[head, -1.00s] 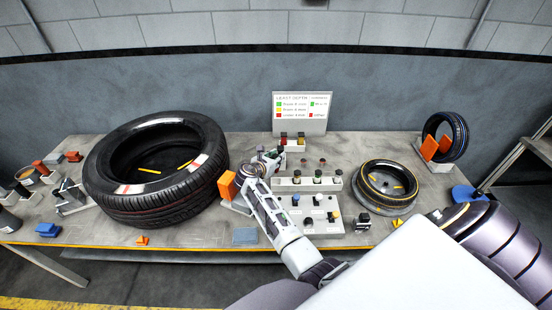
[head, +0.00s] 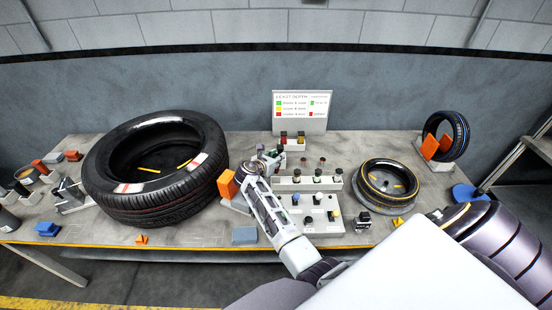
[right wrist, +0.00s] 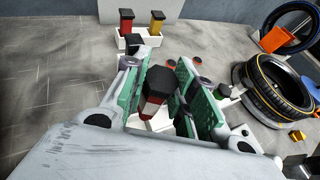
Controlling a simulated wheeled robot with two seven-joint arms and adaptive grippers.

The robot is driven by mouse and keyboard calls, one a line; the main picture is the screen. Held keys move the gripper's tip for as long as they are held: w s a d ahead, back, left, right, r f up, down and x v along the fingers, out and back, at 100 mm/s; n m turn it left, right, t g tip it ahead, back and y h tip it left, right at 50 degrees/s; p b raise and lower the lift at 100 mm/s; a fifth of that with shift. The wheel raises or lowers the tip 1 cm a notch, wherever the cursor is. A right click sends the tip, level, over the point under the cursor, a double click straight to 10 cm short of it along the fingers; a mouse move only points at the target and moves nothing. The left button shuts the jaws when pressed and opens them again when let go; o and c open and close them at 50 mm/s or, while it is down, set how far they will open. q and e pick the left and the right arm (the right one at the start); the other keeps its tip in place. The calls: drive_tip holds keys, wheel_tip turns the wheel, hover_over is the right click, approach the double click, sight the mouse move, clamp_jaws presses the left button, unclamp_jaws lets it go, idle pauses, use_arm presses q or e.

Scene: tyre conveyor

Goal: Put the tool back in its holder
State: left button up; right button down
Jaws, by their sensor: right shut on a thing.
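My right gripper (head: 268,160) is over the middle of the table, just left of a white rack. In the right wrist view its green-padded fingers (right wrist: 160,92) are shut on a tool (right wrist: 157,88) with a black faceted end and a red and pale band. The tool's lower part is hidden, with white surfaces showing beneath it. The white rack (head: 286,184) holds several dark-topped tools in a row. A small white holder (head: 297,147) behind has a red and a yellow piece, also seen in the right wrist view (right wrist: 125,42). My left gripper is not in view.
A large tyre (head: 150,207) lies left of my right arm, with an orange block (head: 227,184) close between them. A white panel with knobs (head: 325,227) is in front of the rack. A smaller tyre (head: 365,188) lies to the right. A sign (head: 317,120) stands behind.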

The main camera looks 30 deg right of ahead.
sight(276, 173)
drive_tip(key=shift+f+b, duration=1.95)
drive_tip(key=shift+b, duration=0.05)
drive_tip(key=shift+f+b, duration=0.6)
drive_tip(key=shift+f, duration=1.5)
drive_tip(key=c, duration=1.1)
unclamp_jaws()
drive_tip(key=shift+v, duration=3.7)
